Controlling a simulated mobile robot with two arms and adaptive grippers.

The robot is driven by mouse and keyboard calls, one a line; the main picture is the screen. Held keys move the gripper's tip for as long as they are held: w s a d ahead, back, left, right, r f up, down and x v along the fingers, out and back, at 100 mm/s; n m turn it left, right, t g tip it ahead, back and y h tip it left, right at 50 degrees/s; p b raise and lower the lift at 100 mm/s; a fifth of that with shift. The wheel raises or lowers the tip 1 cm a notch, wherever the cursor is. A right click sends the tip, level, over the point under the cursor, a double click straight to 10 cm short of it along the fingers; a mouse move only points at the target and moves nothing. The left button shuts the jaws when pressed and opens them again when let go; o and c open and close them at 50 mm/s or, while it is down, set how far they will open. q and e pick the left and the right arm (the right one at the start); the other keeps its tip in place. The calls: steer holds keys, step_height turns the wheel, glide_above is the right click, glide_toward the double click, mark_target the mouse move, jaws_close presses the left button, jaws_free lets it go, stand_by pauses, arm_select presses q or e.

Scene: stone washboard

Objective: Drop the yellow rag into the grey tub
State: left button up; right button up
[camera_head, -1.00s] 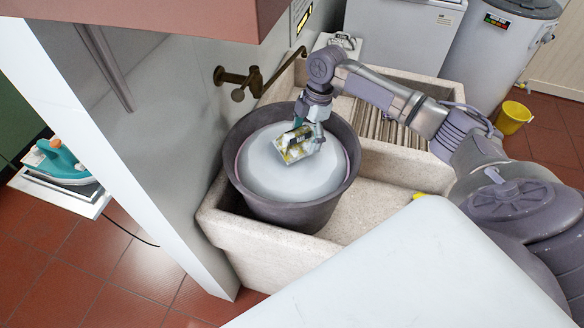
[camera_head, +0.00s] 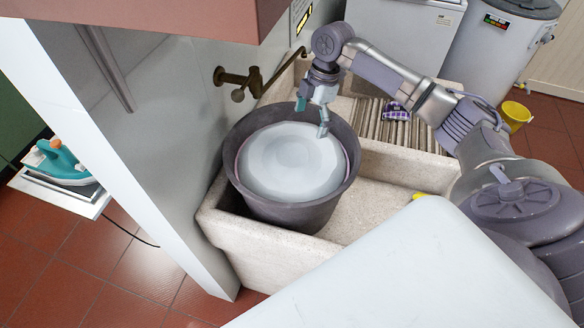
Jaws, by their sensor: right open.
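The grey tub (camera_head: 230,165) stands in the left basin of the stone sink, filled with a pale, whitish surface that has a faint dimple near the middle. My right gripper (camera_head: 312,116) is open and empty above the tub's back right part, its teal fingertips spread apart. No cloth shows on the pale surface in the tub. My left gripper is not in view.
The stone sink (camera_head: 370,215) has a ribbed washboard on the right, with a purple patterned cloth (camera_head: 397,111) on it. A brass tap (camera_head: 238,80) juts from the wall behind the tub. A small yellow thing (camera_head: 420,195) shows at the sink's front. A yellow bucket (camera_head: 515,115) stands right.

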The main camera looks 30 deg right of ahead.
steer(key=v, duration=0.6)
steer(key=shift+r, duration=0.4)
steer(key=shift+f, duration=0.1)
